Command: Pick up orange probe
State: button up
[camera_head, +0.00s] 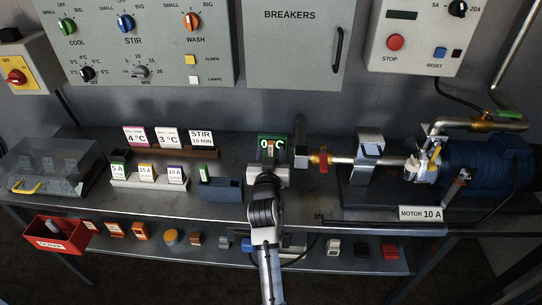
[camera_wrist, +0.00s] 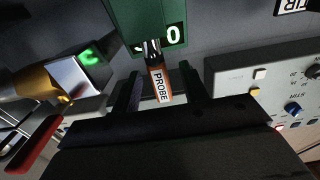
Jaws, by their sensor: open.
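The orange probe (camera_wrist: 160,84) bears a white PROBE label and has a dark metallic end against the green display unit (camera_wrist: 150,18) in the wrist view. In the head view the green display unit (camera_head: 264,140) stands at the back of the bench, and a small piece of orange shows in front of its digits. My gripper (camera_wrist: 160,74) is open, with one dark finger on each side of the probe and a visible gap to each. In the head view my gripper (camera_head: 268,174) is in front of the display unit, and my wrist hides most of that spot.
A metal pipe with a red collar (camera_head: 322,160) lies close on the right, leading to a clamp block (camera_head: 369,146) and a blue motor (camera_head: 488,165). A dark blue box (camera_head: 222,190) and label cards (camera_head: 147,172) stand on the left. A breaker cabinet (camera_head: 295,50) is behind.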

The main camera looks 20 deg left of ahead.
jog(key=shift+w+a, duration=0.15)
jog(key=shift+w, duration=0.5)
grip_shut()
jog(key=shift+r, duration=0.1)
